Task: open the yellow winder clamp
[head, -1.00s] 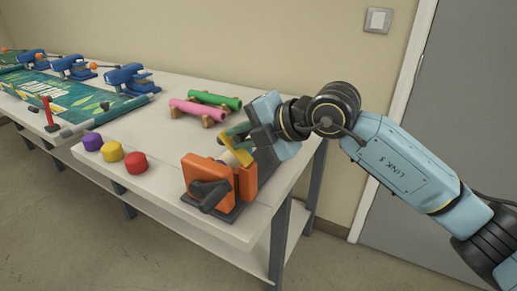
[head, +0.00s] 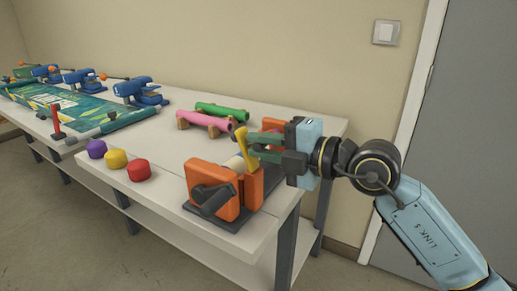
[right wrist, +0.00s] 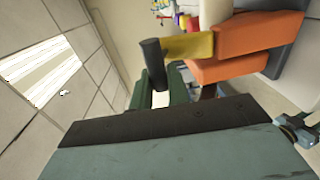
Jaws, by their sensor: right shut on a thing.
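The orange winder (head: 212,185) stands on a dark base at the table's front right corner, with a dark crank on its front. In the right wrist view the yellow clamp (right wrist: 187,47) runs beside the orange body (right wrist: 245,33), with a dark cylindrical end piece (right wrist: 153,65). My right gripper (head: 256,147) comes in level from the right, its green fingers shut on the upper part of the clamp. The fingers hide part of the clamp and winder. My left gripper is not in view.
Purple, yellow and red knobs (head: 138,170) sit along the table's front edge. Pink (head: 203,123) and green (head: 222,111) rolls lie on wooden rests behind. Blue clamp-like devices (head: 140,90) and a green printed sheet (head: 75,108) are at the left. The white table (head: 165,145) is clear mid-way.

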